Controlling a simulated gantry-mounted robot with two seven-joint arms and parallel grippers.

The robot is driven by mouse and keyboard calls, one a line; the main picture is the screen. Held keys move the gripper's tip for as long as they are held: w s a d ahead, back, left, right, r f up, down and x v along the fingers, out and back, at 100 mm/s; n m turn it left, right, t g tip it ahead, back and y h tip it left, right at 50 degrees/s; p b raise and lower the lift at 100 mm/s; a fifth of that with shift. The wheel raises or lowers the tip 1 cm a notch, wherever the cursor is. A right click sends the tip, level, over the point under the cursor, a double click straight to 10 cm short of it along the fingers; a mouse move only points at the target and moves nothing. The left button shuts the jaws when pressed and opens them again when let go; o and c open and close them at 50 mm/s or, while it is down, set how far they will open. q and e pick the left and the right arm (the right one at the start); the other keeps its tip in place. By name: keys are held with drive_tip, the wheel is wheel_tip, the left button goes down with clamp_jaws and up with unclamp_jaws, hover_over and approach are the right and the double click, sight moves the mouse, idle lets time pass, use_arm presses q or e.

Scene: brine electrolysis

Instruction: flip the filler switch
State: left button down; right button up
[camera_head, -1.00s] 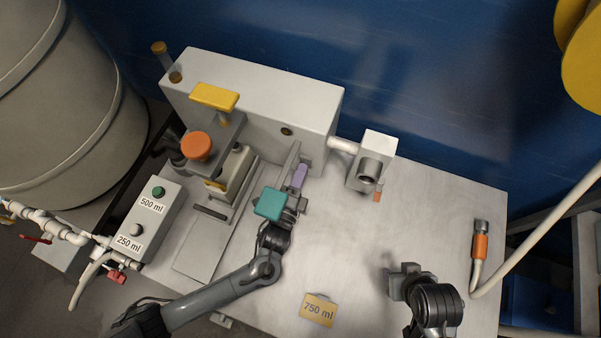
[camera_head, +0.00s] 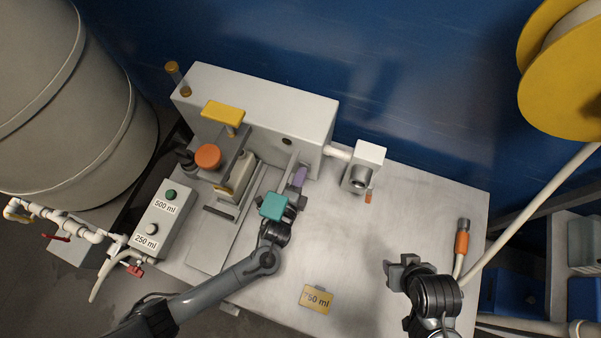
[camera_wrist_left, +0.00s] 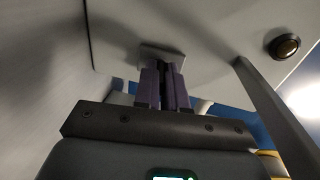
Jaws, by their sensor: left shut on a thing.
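My left gripper (camera_head: 299,178), with purple fingers, reaches up to the front of the white box-shaped machine (camera_head: 262,98). In the left wrist view its fingers (camera_wrist_left: 163,85) are close together at a small pale plate (camera_wrist_left: 161,56) on the machine's face. They are shut on a small part there, which seems to be the filler switch; the fingers hide it, so its position cannot be read. My right gripper (camera_head: 396,268) hangs over the right front of the table, away from the machine; its jaw opening is unclear.
A button box (camera_head: 160,222) marked 500 ml and 250 ml stands left. A yellow handle (camera_head: 223,112) and orange knob (camera_head: 207,156) are beside the left arm. A 750 ml tag (camera_head: 317,299) lies in front. A hose with an orange collar (camera_head: 461,243) is right. The table's right middle is clear.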

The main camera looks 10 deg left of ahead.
use_arm(q)
drive_tip(key=shift+a, duration=0.15)
drive_tip(key=c, duration=1.2)
unclamp_jaws()
drive_tip(key=shift+w, duration=0.1)
drive_tip(key=shift+f, duration=0.1)
